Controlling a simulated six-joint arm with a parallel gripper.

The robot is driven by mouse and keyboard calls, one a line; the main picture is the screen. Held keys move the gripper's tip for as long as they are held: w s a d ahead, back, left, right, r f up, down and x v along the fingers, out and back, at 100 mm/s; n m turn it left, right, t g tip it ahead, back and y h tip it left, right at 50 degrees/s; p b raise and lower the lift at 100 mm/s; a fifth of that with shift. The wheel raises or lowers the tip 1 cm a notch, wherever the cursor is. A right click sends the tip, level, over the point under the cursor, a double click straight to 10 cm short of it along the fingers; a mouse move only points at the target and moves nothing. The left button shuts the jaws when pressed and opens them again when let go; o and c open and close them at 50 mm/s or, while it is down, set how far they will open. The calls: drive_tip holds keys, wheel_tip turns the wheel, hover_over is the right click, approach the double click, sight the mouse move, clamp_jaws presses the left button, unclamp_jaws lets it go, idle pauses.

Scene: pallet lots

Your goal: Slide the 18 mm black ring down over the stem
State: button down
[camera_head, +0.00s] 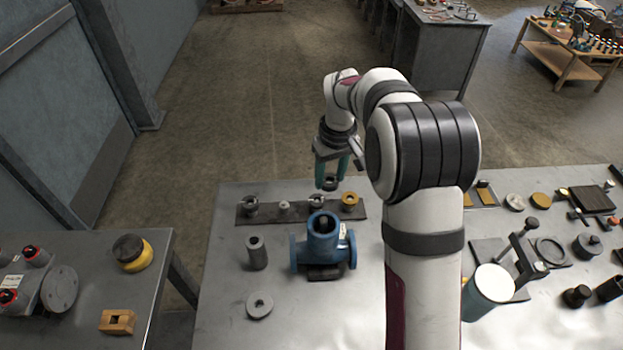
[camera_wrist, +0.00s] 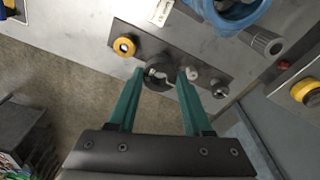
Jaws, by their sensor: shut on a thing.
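My gripper (camera_head: 332,172) has green fingers and is shut on a black ring (camera_head: 330,185), above the far edge of the table. In the wrist view the dark ring (camera_wrist: 150,81) sits between the fingertips (camera_wrist: 161,73), over the dark strip. A blue valve body (camera_head: 323,246) stands on the table nearer than the gripper; part of it shows in the wrist view (camera_wrist: 235,14). The ring is apart from the valve body.
A dark strip (camera_head: 272,213) behind the valve holds several small parts, including a yellow ring (camera_head: 350,199). A grey cylinder (camera_head: 257,253) and a grey washer (camera_head: 259,304) stand left of the valve. A clamp-like fixture (camera_head: 526,262) is at right. The table's front left is mostly clear.

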sight(324, 218)
drive_tip(key=s+r+m, duration=0.1)
drive_tip(key=s+r, duration=0.2)
drive_tip(key=s+a+r+m, duration=0.1)
drive_tip(key=s+r, duration=0.2)
drive_tip(key=s, duration=0.1)
drive_tip(key=s+a+r+m, duration=0.1)
drive_tip(key=s+r, duration=0.2)
drive_tip(key=s, duration=0.1)
drive_tip(key=shift+s+a+h, duration=0.15)
drive_tip(key=shift+h, duration=0.15)
drive_tip(key=shift+m, duration=0.3)
drive_tip(key=shift+f, duration=2.35)
drive_tip(key=shift+f, duration=1.3)
unclamp_jaws()
